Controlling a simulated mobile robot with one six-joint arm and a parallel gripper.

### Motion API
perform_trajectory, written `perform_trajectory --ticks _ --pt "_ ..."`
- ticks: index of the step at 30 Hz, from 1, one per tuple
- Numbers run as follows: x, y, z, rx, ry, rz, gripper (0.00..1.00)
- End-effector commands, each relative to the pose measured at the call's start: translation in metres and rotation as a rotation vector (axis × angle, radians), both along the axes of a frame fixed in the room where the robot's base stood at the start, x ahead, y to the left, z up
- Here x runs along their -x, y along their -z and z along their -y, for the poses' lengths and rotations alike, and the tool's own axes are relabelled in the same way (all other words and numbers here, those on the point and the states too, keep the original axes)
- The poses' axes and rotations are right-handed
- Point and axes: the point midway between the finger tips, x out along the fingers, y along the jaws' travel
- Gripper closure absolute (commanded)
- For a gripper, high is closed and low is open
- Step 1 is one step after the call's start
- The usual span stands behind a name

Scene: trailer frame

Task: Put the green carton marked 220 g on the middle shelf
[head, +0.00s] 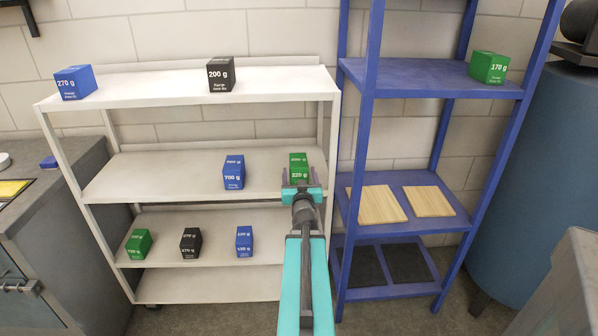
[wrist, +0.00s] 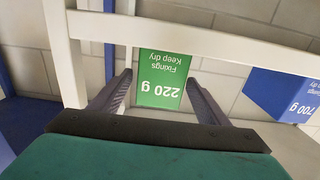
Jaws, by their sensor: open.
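The green carton marked 220 g (head: 299,166) is at the right end of the white rack's second shelf from the top (head: 130,178). In the wrist view the carton (wrist: 162,80) appears upside down, its label facing me. My gripper (head: 301,186) is in front of the carton and partly covers its lower part. In the wrist view my open gripper (wrist: 157,78) has one finger on each side of the carton, with no clear sign of gripping. The carton's underside is hidden, so I cannot tell whether it rests on the shelf.
A blue 700 g carton (head: 234,172) stands left on the same shelf. Blue 270 g (head: 75,83) and black 200 g (head: 221,75) cartons stand on top. The blue rack (head: 412,78) on the right holds a green 170 g carton (head: 489,67) and wooden boards (head: 377,205).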

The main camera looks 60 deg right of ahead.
Motion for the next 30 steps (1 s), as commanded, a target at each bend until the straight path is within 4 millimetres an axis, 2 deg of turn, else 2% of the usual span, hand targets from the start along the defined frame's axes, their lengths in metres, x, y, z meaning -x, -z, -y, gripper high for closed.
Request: perform_trajectory --ticks 2,30 --pt "0.006 0.0 -0.008 0.0 0.0 0.0 0.31" --pt "0.011 -0.002 -0.019 -0.003 -0.009 0.001 0.31"
